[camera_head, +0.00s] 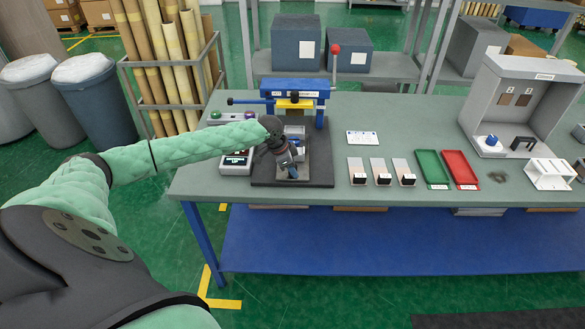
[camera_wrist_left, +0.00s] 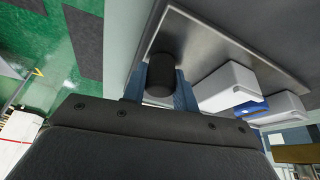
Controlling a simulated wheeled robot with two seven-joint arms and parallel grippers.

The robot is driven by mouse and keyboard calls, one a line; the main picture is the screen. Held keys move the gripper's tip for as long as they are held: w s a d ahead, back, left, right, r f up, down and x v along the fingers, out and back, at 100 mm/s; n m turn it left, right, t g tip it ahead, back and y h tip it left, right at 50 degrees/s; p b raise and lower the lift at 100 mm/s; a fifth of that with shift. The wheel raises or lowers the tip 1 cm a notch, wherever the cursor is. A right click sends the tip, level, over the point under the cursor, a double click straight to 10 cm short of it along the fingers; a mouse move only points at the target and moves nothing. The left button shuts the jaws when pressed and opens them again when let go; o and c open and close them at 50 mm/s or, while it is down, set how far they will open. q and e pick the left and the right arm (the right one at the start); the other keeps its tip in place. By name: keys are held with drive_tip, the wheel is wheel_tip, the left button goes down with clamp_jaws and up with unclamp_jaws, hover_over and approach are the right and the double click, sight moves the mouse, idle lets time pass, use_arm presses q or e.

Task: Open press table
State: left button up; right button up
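The press (camera_head: 294,90) is blue with a yellow part under its top and a lever with a red knob (camera_head: 335,48). It stands on a dark base plate (camera_head: 318,165) on the workbench. The press table is partly hidden by my left arm; its metal plate (camera_wrist_left: 215,50) shows in the wrist view. My left gripper (camera_head: 291,172) points down at the front of the press. In the wrist view its bluish fingers (camera_wrist_left: 160,88) flank a black cylindrical handle (camera_wrist_left: 160,72) at the plate's edge. Little gap shows, but I cannot tell if they clamp it. My right gripper is out of view.
A control box (camera_head: 237,160) stands left of the press. A white card (camera_head: 362,138), several small plates, a green tray (camera_head: 431,169) and a red tray (camera_head: 459,169) lie to the right. A grey fixture (camera_head: 520,100) stands further right. Bins and a rack of rolls are at left.

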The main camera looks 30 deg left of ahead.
use_arm(q)
drive_tip(key=o, duration=0.4)
drive_tip(key=shift+s+d+r, duration=0.1)
drive_tip(key=shift+s, duration=0.05)
drive_tip(key=shift+o, duration=0.2)
drive_tip(key=shift+s+a+r+b, duration=0.1)
drive_tip(key=shift+a+r+b, duration=0.2)
drive_tip(key=shift+r+b, duration=0.2)
drive_tip(key=shift+s+a+r+b, duration=0.1)
drive_tip(key=shift+s+r+b, duration=0.2)
drive_tip(key=shift+r, duration=0.25)
drive_tip(key=b+v, duration=0.1)
drive_tip(key=v, duration=0.3)
drive_tip(key=shift+w+r+b, duration=0.1)
drive_tip(key=shift+r+b, duration=0.1)
drive_tip(key=shift+b, duration=0.15)
drive_tip(key=shift+a+r, duration=0.1)
drive_tip(key=shift+r, duration=0.35)
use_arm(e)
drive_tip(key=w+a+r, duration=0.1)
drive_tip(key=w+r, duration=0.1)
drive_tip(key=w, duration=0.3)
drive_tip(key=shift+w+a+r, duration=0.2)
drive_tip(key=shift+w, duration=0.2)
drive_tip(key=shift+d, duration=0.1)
